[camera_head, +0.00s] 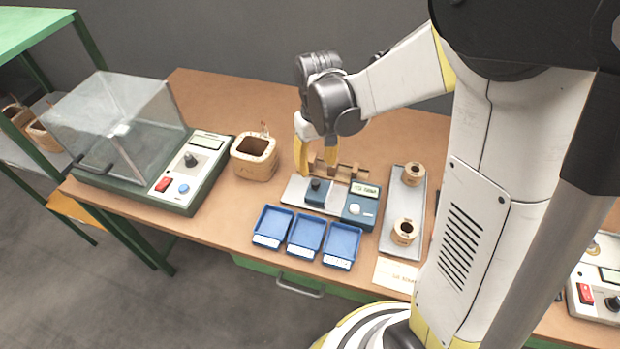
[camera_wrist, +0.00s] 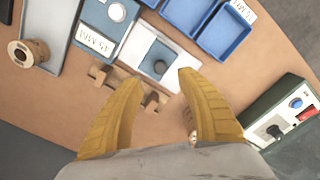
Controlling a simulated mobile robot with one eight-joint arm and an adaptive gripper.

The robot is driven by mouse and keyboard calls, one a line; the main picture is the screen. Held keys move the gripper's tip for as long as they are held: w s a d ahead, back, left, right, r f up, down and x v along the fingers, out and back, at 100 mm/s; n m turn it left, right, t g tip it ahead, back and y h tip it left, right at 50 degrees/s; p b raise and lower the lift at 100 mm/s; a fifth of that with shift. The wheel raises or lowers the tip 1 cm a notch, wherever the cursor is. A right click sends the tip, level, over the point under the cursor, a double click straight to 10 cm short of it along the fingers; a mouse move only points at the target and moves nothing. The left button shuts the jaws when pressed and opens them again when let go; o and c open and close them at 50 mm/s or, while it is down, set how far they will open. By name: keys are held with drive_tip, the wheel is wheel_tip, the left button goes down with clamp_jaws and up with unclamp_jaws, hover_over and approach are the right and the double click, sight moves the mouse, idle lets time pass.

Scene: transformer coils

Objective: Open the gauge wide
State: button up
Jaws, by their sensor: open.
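The gauge has a pale flat plate (camera_head: 296,192), a blue sliding block (camera_head: 317,198) with a black knob, and a blue readout box (camera_head: 362,206) with a display and pale knob. The block sits close to the box, with a narrow strip of plate between them. The wrist view also shows the block (camera_wrist: 153,65) and box (camera_wrist: 101,27). My gripper (camera_head: 317,170) points down behind the block. In the wrist view my gripper (camera_wrist: 160,79) has its yellow fingers spread, tips near the block and knob. It appears empty; contact with the gauge cannot be told.
A brown wooden stand (camera_head: 345,171) lies just behind the gauge, near my fingers. Blue trays (camera_head: 306,236) stand in front. A grey tray (camera_head: 390,238) with two coils is right. A brown basket (camera_head: 254,157) and a clear-covered device (camera_head: 187,205) are left.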

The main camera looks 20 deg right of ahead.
sight(316, 182)
wheel_tip(316, 182, down, 8)
drive_tip(key=b, duration=0.2)
drive_tip(key=shift+b, duration=0.4)
